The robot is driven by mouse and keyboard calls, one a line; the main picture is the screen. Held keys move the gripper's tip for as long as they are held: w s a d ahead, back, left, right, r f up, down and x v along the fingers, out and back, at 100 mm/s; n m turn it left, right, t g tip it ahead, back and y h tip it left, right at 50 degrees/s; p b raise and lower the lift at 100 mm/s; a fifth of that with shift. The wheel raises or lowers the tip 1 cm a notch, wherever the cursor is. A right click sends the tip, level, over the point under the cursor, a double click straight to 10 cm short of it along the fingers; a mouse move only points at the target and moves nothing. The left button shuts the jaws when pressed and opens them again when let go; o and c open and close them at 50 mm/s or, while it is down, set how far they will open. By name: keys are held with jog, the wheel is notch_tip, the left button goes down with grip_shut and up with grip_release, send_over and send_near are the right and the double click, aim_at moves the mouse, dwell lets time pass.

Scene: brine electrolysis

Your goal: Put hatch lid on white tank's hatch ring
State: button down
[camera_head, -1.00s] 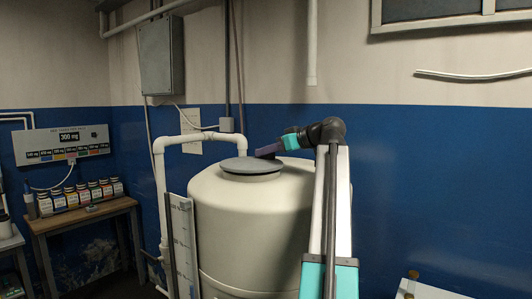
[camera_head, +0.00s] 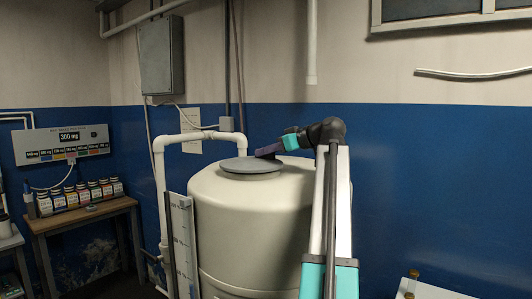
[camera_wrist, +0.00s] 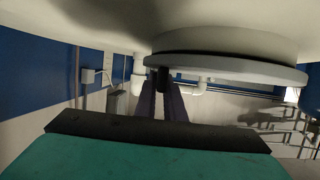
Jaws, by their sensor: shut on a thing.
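The white tank (camera_head: 255,215) stands in the middle of the head view. The grey round hatch lid (camera_head: 252,165) lies level over the top of the tank. In the wrist view, where the picture is upside down, the lid (camera_wrist: 230,68) shows edge-on against the tank, with a dark band between them. The hatch ring itself is hidden by the lid, so I cannot tell whether the lid is fully seated. My gripper (camera_head: 267,150) reaches in from the right above the lid. Its purple fingers are shut on the lid's dark knob (camera_wrist: 163,77).
A white pipe (camera_head: 160,185) bends over behind the tank on the left. A level gauge board (camera_head: 181,240) stands at the tank's front left. A wooden bench (camera_head: 85,213) with several small bottles stands at the far left.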

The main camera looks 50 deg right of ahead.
jog(key=shift+f, duration=0.25)
dwell(0.3)
jog(key=c, duration=1.8)
grip_release()
jog(key=shift+o, duration=0.2)
jog(key=b+v, duration=0.4)
jog(key=v, duration=1)
jog(key=shift+b, duration=0.35)
